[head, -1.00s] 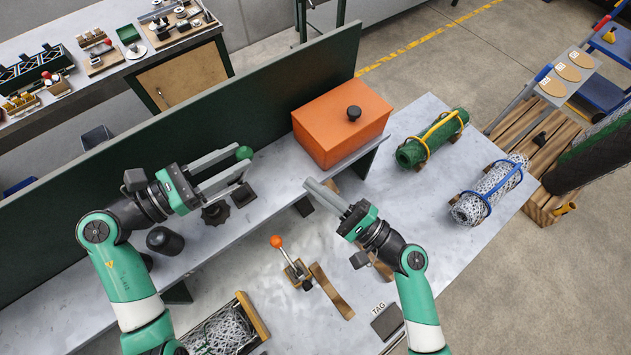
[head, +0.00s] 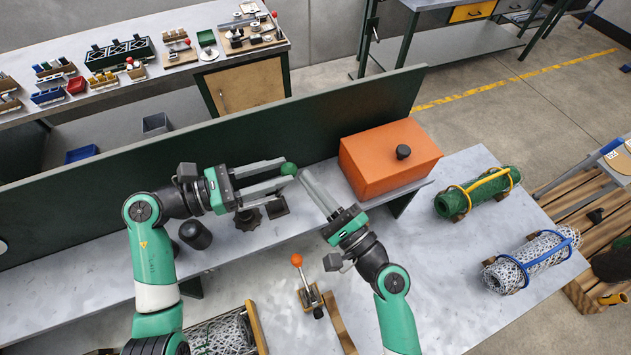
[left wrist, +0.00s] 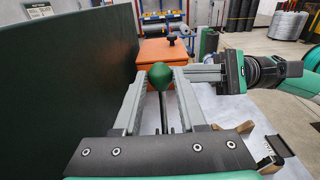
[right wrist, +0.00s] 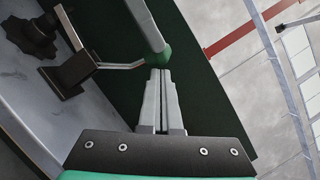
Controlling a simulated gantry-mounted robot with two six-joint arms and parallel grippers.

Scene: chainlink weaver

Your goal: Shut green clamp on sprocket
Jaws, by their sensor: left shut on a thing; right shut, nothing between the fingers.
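The green clamp's round knob (head: 289,169) sits at the tips of my left gripper (head: 281,173), which is shut on it. In the left wrist view the knob (left wrist: 160,75) shows between the fingertips. In the right wrist view a thin lever (right wrist: 120,66) runs from the knob to a dark clamp block (right wrist: 68,74). The dark toothed sprocket (head: 248,218) lies beside that block, below my left fingers; it also shows in the right wrist view (right wrist: 32,36). My right gripper (head: 303,172) is shut and empty, its tips right by the knob; whether they touch is unclear.
An orange box (head: 390,160) with a black knob stands right of the grippers. A dark green panel (head: 120,210) runs behind them. An orange-knobbed clamp (head: 297,260) stands nearer the front. A black cylinder (head: 196,235) stands at the left. Mesh rolls (head: 530,262) lie at the right.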

